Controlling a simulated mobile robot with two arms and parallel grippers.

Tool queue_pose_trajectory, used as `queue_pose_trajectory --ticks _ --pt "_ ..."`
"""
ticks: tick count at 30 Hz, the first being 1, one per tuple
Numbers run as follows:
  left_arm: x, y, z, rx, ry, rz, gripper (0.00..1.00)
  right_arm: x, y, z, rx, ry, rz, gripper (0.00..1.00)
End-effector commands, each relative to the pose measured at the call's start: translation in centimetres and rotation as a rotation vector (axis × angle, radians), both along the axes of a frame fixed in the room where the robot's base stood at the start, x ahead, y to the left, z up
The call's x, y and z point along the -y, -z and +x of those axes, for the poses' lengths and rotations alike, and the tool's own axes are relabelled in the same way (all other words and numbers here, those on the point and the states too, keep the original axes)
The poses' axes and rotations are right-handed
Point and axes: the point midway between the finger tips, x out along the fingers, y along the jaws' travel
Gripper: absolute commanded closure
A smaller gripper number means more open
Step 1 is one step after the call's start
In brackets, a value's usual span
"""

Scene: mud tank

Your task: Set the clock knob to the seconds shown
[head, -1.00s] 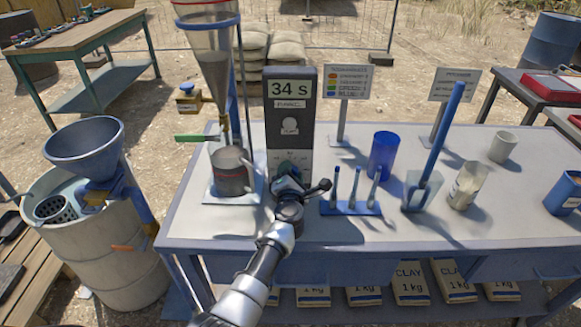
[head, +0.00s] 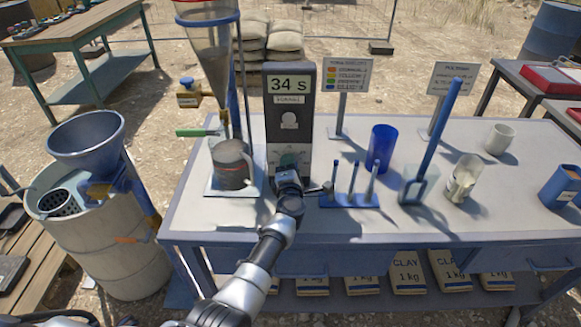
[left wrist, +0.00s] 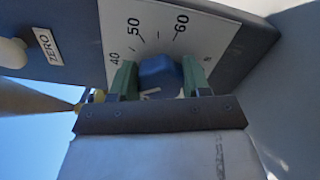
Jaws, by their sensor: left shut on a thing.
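The clock (head: 305,130) is a tall dark panel on the table. Its display (head: 290,86) reads 34 s. A white round button (head: 289,120) sits below it. The blue knob (left wrist: 158,72) is at the lower front, on a white dial (left wrist: 140,18) with 40, 50 and 60 visible; the rest of the dial is hidden. My left gripper (head: 289,172) is at the clock's lower front. In the left wrist view its green fingers (left wrist: 160,82) are shut on the knob, one on each side. I cannot tell which number the knob points to. My right gripper is not in view.
Left of the clock, a funnel (head: 212,60) hangs over a grey mug (head: 232,165). To the right are a blue rack (head: 350,201) with upright pegs, a blue cup (head: 382,150) and a clear jar (head: 463,180).

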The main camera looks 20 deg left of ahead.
Motion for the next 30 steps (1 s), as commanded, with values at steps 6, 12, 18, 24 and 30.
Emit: queue_pose_trajectory --ticks 6,12,18,24,30 --pt "0.1 0.2 -0.1 -0.004 0.000 -0.002 0.41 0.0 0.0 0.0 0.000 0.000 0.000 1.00" --pt "0.0 0.1 0.0 -0.001 0.001 -0.002 0.27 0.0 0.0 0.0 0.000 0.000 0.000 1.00" --pt "0.1 0.0 -0.3 0.000 0.000 -0.002 0.27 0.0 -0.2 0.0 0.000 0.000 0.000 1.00" --pt "0.9 -0.3 -3.0 -0.003 0.000 -0.003 0.27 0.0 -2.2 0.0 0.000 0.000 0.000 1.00" --pt "2.0 -0.2 -7.0 -0.004 0.001 -0.003 0.27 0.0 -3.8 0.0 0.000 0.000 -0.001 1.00"
